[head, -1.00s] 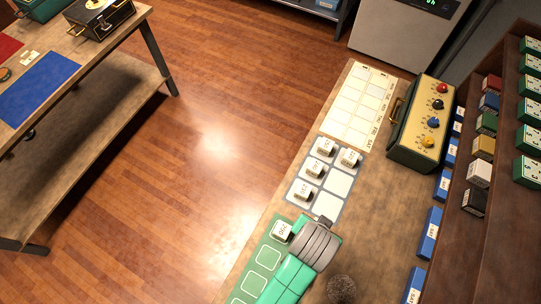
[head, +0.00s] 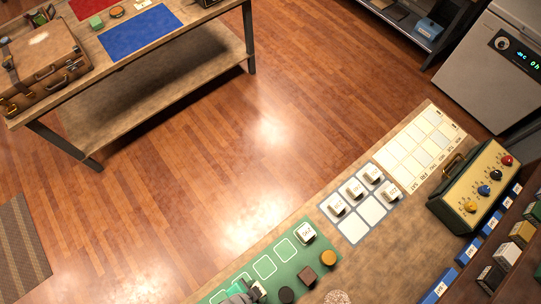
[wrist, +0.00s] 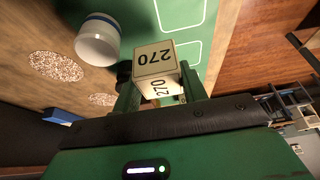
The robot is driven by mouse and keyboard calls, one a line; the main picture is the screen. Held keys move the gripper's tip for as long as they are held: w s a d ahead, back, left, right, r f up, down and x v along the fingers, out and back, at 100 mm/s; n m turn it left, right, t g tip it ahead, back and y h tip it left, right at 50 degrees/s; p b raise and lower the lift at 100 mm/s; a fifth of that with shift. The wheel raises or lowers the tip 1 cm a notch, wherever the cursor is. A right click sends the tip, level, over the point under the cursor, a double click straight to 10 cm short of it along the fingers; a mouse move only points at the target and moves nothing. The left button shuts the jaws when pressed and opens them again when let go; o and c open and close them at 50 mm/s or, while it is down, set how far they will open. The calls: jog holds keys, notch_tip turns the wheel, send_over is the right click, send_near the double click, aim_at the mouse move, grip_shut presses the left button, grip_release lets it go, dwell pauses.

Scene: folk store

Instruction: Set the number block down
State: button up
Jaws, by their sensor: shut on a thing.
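My gripper (wrist: 158,88) is shut on a white number block (wrist: 154,58) marked 270, held between the green fingers in the wrist view. Behind it in that view is the green mat (wrist: 215,12) with white outlined slots; I cannot tell whether the block touches it. In the head view my gripper (head: 245,292) is at the bottom edge, over the near end of the green mat (head: 279,262). Another white number block (head: 306,231) sits in the far slot of this mat. The slots between it and my gripper are empty.
A grey-blue mat (head: 352,238) with several number blocks lies beyond the green mat. A white cylinder (wrist: 97,42) is near the held block. A knobbed box (head: 468,196) stands right.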

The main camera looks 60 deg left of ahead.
jog(key=shift+w, duration=0.1)
jog(key=w+a+b, duration=0.2)
jog(key=w, duration=0.2)
jog(key=w+a+f+b, duration=0.1)
jog(key=w+a+b, duration=0.1)
jog(key=w, duration=0.3)
jog(key=w+a+b, duration=0.2)
jog(key=w+b, duration=0.1)
jog(key=w, duration=0.1)
jog(key=shift+w+f, duration=0.15)
jog(key=shift+f, duration=0.2)
jog(key=shift+w+a+r, duration=0.15)
jog(key=shift+w, duration=0.25)
notch_tip(320, 180, down, 4)
jog(key=b, duration=0.4)
jog(key=shift+w+a+b, duration=0.15)
jog(key=shift+b, duration=0.25)
jog(key=shift+r, duration=0.25)
jog(key=o, duration=1)
jog(key=shift+f, duration=0.15)
jog(key=shift+c, duration=0.2)
